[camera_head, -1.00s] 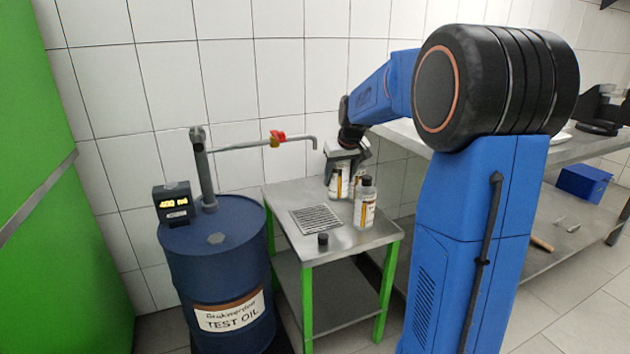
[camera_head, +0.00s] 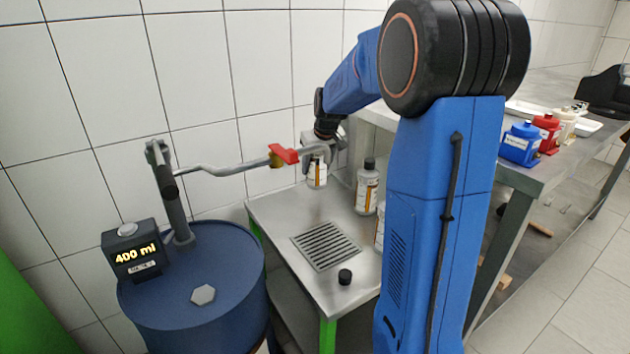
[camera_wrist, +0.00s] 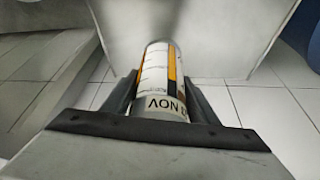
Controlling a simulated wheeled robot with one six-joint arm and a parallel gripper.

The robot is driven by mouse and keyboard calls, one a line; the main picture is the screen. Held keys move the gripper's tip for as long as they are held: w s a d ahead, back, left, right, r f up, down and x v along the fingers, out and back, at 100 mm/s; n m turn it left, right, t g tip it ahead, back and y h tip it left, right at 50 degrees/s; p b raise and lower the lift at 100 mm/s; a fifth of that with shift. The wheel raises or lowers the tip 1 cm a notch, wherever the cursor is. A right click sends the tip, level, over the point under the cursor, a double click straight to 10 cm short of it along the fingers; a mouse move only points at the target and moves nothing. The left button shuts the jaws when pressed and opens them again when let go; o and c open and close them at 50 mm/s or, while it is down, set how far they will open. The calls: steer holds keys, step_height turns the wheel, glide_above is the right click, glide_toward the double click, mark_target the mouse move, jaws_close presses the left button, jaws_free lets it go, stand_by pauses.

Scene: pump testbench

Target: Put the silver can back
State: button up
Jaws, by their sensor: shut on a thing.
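My gripper (camera_head: 318,158) is shut on a can (camera_head: 317,174) with a white and orange label, at the back of the small steel table (camera_head: 290,207). In the wrist view the can (camera_wrist: 163,80) lies between both fingers; its near end is grey and its label lettering shows upside down. The head view does not settle whether its base touches the table. A dark-capped bottle (camera_head: 367,187) with a similar label stands to the right of it. Another labelled container (camera_head: 379,233) is mostly hidden behind my arm.
A bent spout pipe with a red-handled valve (camera_head: 284,155) ends close to my gripper on its left. The blue oil drum (camera_head: 200,296) carries a display (camera_head: 134,253) reading 400 ml. The table has a drain grate (camera_head: 326,246) and a small black cap (camera_head: 344,277).

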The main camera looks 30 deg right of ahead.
mark_target(320, 160)
steer(key=shift+w+f, duration=0.15)
steer(key=shift+f, duration=2.35)
steer(key=shift+f, duration=0.15)
steer(key=o, duration=1.5)
steer(key=v, duration=1.2)
